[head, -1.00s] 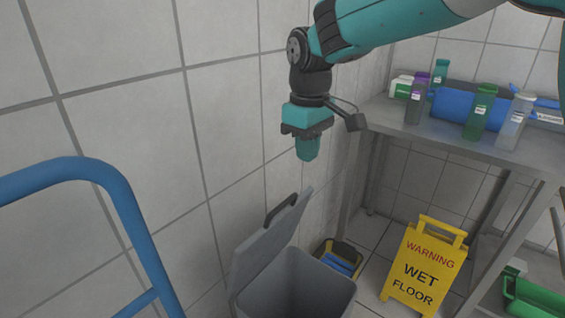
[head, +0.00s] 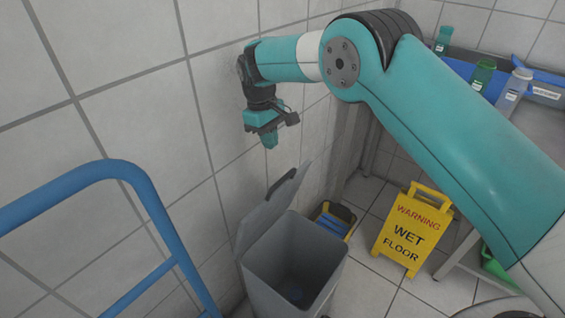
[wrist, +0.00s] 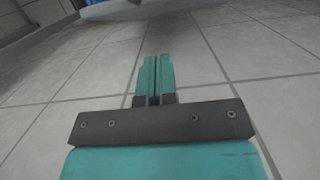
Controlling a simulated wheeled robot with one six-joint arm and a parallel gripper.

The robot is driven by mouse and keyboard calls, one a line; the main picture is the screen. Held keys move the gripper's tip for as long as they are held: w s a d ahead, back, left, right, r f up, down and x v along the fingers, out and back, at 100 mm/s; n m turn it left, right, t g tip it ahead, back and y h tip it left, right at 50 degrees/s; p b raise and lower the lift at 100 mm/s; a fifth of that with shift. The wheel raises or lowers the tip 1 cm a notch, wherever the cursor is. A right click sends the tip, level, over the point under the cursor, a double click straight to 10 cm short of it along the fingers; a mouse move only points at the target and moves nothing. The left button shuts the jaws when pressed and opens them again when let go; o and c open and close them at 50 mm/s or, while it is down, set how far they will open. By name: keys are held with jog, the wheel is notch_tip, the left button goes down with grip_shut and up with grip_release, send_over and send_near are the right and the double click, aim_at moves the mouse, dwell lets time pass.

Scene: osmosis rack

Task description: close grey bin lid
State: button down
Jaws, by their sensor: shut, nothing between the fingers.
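The grey bin (head: 290,272) stands on the floor by the tiled wall, with its inside showing and a small dark bluish item at its bottom. Its lid (head: 268,213) is hinged open and tilted up toward the wall, with a dark handle (head: 281,183) at its top edge. My gripper (head: 270,142) is in the air above the lid's handle, apart from it, pointing down. In the wrist view my gripper (wrist: 155,75) has its teal fingers together with nothing between them.
A yellow wet floor sign (head: 411,232) stands right of the bin. A yellow and blue container (head: 334,220) sits behind the bin. A blue rail (head: 150,215) is at the left. A metal table (head: 540,125) with bottles is at the right, partly hidden by my arm.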

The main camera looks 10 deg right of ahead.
jog(key=shift+s+d+f+p, duration=0.3)
jog(key=shift+s+d+f, duration=0.2)
jog(key=shift+f, duration=0.4)
jog(key=shift+s+d+f+p, duration=0.35)
jog(key=shift+s+d+f, duration=0.15)
jog(key=shift+f, duration=0.45)
jog(key=shift+s+d+f+p, duration=0.3)
jog(key=shift+s+d+f, duration=0.2)
jog(key=shift+f, duration=0.4)
jog(key=shift+f, duration=0.1)
